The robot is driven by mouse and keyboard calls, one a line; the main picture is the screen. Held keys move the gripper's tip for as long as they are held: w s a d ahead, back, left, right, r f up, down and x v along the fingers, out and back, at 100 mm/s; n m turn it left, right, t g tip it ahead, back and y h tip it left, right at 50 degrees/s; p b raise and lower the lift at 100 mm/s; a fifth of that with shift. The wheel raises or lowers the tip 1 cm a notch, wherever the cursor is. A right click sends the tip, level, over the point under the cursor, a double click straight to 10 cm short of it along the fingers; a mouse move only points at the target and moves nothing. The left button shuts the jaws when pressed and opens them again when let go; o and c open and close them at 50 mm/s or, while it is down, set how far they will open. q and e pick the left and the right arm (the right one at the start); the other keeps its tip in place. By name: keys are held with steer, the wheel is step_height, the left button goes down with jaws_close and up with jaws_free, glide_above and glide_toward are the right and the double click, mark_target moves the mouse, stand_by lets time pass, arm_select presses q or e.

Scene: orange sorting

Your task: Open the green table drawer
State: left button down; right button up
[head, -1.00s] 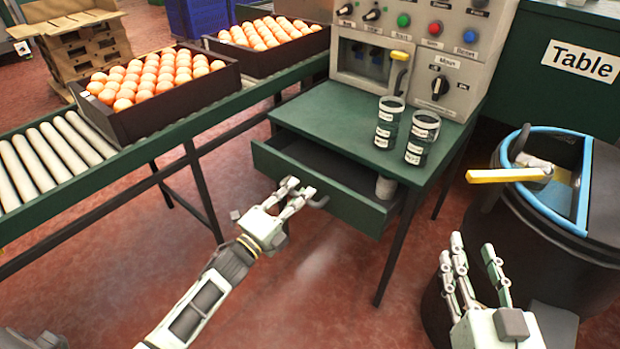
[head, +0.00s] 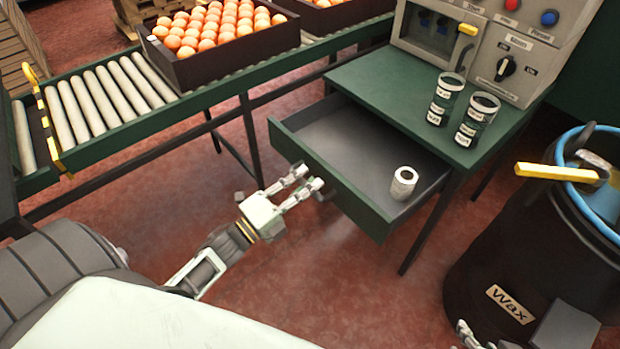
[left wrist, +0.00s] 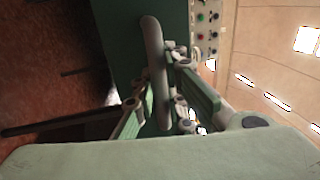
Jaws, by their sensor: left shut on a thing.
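The green table (head: 380,90) has its drawer (head: 352,196) pulled well out, with the grey inside showing. A small white roll (head: 403,183) stands in the drawer. My left gripper (head: 311,180) is at the drawer front, shut on the drawer handle (head: 327,193). In the left wrist view the grey handle bar (left wrist: 153,65) runs between the fingers of this gripper (left wrist: 168,108). My right gripper (head: 468,334) is only partly in view at the bottom edge, and its fingers cannot be judged.
Two dark jars (head: 446,98) stand on the tabletop before the control panel (head: 510,60). A black wax barrel (head: 500,250) stands to the right. A roller conveyor (head: 110,105) carries a crate (head: 230,53) of oranges at the left. Red floor is clear before the drawer.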

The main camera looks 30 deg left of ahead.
arm_select(q)
steer(key=c, duration=1.8)
jaws_free()
steer(key=shift+o, duration=0.2)
steer(key=shift+s, duration=0.1)
steer(key=v, duration=1.2)
